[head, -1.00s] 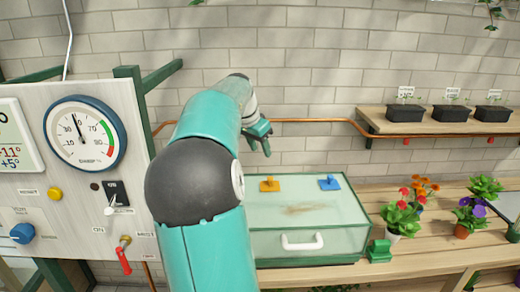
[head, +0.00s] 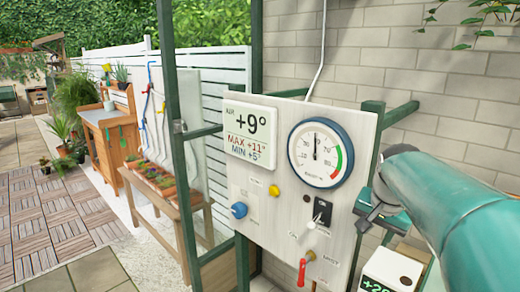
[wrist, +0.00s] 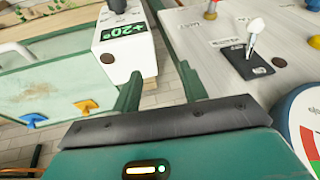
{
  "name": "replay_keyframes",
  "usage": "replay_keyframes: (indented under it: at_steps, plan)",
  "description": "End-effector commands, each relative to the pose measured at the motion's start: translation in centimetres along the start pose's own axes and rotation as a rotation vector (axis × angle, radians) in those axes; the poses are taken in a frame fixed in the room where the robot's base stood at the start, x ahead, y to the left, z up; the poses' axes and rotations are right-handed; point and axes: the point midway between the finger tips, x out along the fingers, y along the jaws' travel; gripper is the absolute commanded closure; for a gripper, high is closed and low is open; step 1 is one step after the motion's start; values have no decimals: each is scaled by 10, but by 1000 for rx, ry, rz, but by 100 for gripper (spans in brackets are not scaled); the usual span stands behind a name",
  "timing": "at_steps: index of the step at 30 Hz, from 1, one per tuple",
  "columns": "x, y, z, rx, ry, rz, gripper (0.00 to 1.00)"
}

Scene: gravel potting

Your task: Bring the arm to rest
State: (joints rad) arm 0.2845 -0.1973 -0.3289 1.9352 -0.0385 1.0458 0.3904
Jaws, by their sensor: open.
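My arm comes in from the right edge of the head view. My gripper (head: 372,212) is just right of the control panel (head: 285,200), above a white box with a green digital readout (head: 392,272). In the wrist view, the two green fingers of my gripper (wrist: 160,88) stand apart with nothing held between them. The same white box (wrist: 124,50) shows beyond the fingers, reading about +20°. I cannot tell whether the gripper touches anything.
The panel carries a round gauge (head: 320,153), a display reading +9° (head: 250,131), a toggle switch (head: 310,227) and a red-handled valve (head: 302,271). Green posts frame it. A glass-sided case (wrist: 45,75) is left in the wrist view. Paved ground (head: 60,220) lies open at left.

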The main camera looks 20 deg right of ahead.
Motion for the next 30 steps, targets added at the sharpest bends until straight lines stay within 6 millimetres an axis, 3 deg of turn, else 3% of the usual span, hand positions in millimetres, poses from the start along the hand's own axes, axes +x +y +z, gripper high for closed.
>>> replay_keyframes:
  at_steps: [1,3,6,12,15,20,26,27,30]
  plan:
    - [-5,-18,28,-93,-1,-40,57]
    - [-10,-39,66,-224,1,-86,57]
    - [-15,-60,123,-413,9,-144,57]
    - [-17,-74,226,-763,54,-224,57]
    - [-14,-72,258,-878,75,-242,57]
    - [-10,-70,276,-950,89,-250,57]
    - [-10,-70,276,-950,89,-250,57]
    - [-10,-70,276,-950,89,-250,63]
    - [-10,-70,276,-949,88,-250,64]
